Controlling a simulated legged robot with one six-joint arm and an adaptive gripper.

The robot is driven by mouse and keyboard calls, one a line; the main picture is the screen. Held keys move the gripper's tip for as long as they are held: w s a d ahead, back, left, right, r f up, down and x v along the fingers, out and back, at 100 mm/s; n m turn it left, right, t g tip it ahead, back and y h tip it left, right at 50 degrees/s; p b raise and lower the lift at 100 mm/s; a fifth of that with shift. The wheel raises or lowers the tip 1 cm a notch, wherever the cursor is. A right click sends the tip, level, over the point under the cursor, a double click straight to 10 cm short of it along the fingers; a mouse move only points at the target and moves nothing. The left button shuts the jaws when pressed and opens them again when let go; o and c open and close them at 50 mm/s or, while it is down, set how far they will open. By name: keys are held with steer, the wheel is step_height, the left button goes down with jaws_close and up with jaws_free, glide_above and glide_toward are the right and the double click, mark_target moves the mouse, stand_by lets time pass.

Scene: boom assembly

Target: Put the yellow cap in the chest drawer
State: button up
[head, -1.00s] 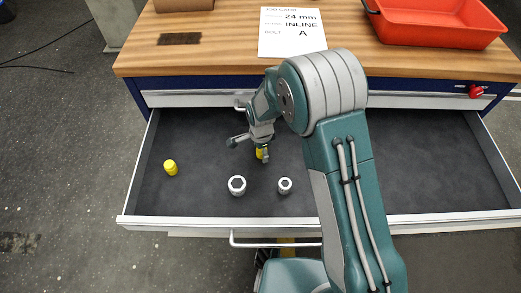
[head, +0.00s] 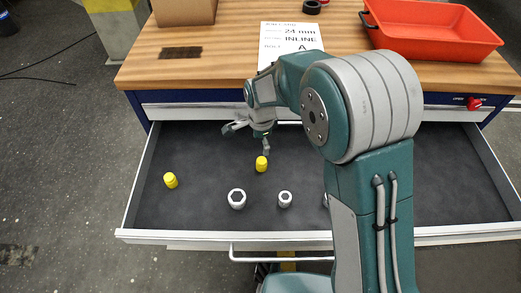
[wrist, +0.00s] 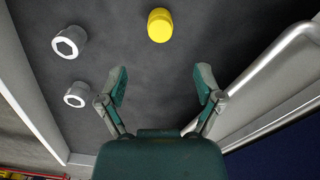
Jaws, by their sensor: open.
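The chest drawer (head: 300,214) is pulled open, with a dark grey floor. Two yellow caps stand in it: one (head: 261,164) near the middle and one (head: 170,180) toward the left wall. My gripper (head: 246,140) is open and empty above the drawer, just behind the middle cap. In the wrist view a yellow cap (wrist: 160,25) stands ahead of my open gripper (wrist: 161,86), apart from both fingers. I cannot see anything between the fingers.
Two silver sockets (head: 237,199) (head: 285,199) stand in the drawer in front of the middle cap. A third light part is mostly hidden by my arm. The wooden bench top holds a red bin (head: 432,27), a job card (head: 290,40), a cardboard box (head: 185,10) and black tape (head: 312,7).

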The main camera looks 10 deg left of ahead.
steer(key=s+d+r+n+t, duration=0.1)
steer(key=s+d+r+n, duration=0.1)
steer(key=d+r, duration=0.6)
steer(key=s+d+r+n+t, duration=0.1)
steer(key=s+d+r+n, duration=0.2)
steer(key=d+r, duration=0.5)
steer(key=s+d+r+n+t, duration=0.1)
steer(key=s+d+r+n, duration=0.2)
steer(key=s+d, duration=0.2)
steer(key=s+d+r+n+t, duration=0.2)
steer(key=s+d, duration=0.4)
steer(key=s, duration=0.4)
steer(key=shift+d+r+n+t, duration=0.2)
steer(key=shift+r+n+t, duration=0.15)
steer(key=shift+r, duration=0.3)
